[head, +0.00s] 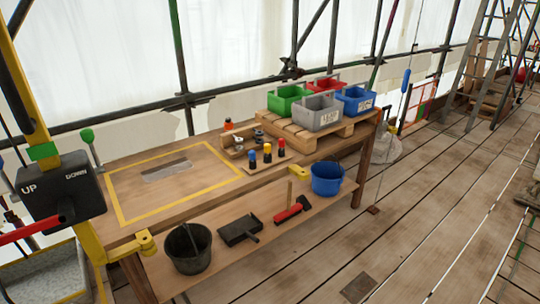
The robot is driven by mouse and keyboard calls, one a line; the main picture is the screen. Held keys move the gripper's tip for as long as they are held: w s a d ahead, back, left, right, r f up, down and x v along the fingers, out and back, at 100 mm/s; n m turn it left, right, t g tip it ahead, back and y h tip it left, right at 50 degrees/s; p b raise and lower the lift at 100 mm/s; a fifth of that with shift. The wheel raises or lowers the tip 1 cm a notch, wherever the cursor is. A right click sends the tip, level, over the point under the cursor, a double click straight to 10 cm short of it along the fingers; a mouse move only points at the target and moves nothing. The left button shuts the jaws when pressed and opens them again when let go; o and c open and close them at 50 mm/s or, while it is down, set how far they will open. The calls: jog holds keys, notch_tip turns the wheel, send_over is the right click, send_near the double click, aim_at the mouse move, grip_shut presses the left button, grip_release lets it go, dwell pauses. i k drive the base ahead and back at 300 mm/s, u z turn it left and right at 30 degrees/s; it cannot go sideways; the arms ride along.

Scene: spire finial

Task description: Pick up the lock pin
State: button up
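I cannot make out the lock pin for certain. Small dark upright pieces with blue, yellow and red tops (267,155) stand in a row on a small wooden board on the workbench (205,205). Behind them, a wooden holder (240,147) carries small grey and dark parts, too small to identify. A dark piece with an orange top (228,124) stands at the bench's back edge. My gripper is not in view.
Green, red, grey and blue bins (317,112) stand on a pallet at the bench's right end. A yellow-outlined area (130,196) surrounds a grey slot. Buckets and tools fill the lower shelf. An UP/DOWN control box (62,188) is at left. Plank floor at right is mostly clear.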

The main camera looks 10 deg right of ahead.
aim_at(252, 154)
jog(key=u, duration=0.4)
jog(key=k, duration=1.35)
jog(key=u, duration=0.8)
jog(key=i, duration=2.1)
jog(key=z, duration=0.35)
